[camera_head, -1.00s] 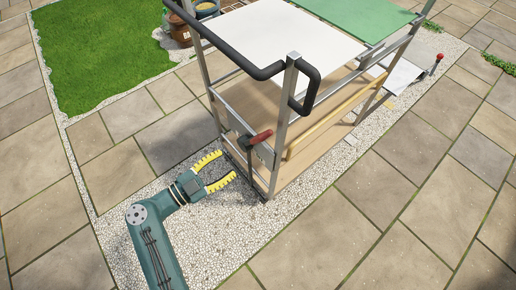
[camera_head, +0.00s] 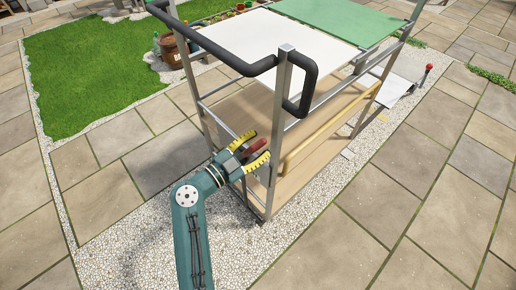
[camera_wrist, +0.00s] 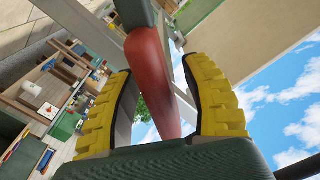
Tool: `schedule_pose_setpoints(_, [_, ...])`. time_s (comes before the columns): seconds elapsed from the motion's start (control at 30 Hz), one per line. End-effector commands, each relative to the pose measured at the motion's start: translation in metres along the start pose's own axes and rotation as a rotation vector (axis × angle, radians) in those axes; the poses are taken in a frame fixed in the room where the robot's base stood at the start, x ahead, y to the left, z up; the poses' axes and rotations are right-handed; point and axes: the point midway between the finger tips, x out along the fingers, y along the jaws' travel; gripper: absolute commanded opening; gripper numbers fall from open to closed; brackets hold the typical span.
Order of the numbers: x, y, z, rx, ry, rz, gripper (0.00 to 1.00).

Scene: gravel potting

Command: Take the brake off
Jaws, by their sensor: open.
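The red brake lever handle (camera_head: 255,146) is on the near end of the trolley, low on its metal frame (camera_head: 278,125). My gripper (camera_head: 254,149) is open, with its yellow fingers on either side of the handle. In the wrist view the red handle (camera_wrist: 152,75) runs between the two yellow fingers of my gripper (camera_wrist: 160,105). Gaps show between the handle and both fingers. The lever's lower part and pivot are hidden behind my gripper in the head view.
The trolley has a white top (camera_head: 265,40), a green panel (camera_head: 345,20), a black push handle (camera_head: 235,60) above my gripper and a wooden lower shelf (camera_head: 235,100). A red-knobbed lever (camera_head: 428,70) stands at the far end. Paving (camera_head: 380,210) in front is clear.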

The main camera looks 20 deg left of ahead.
Motion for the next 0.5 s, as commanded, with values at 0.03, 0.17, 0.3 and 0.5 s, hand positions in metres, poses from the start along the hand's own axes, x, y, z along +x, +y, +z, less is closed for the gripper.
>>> schedule_pose_setpoints(0.03, [0.0023,0.0005,0.0008,0.0,0.0,0.0,0.48])
schedule_pose_setpoints(0.17, [0.0033,-0.0003,-0.0002,0.0,-0.001,0.0,0.48])
schedule_pose_setpoints(0.3, [0.0031,-0.0004,-0.0004,0.0,-0.001,0.0,0.45])
schedule_pose_setpoints(0.5, [0.0029,-0.0004,-0.0004,0.0,0.0,0.0,0.07])
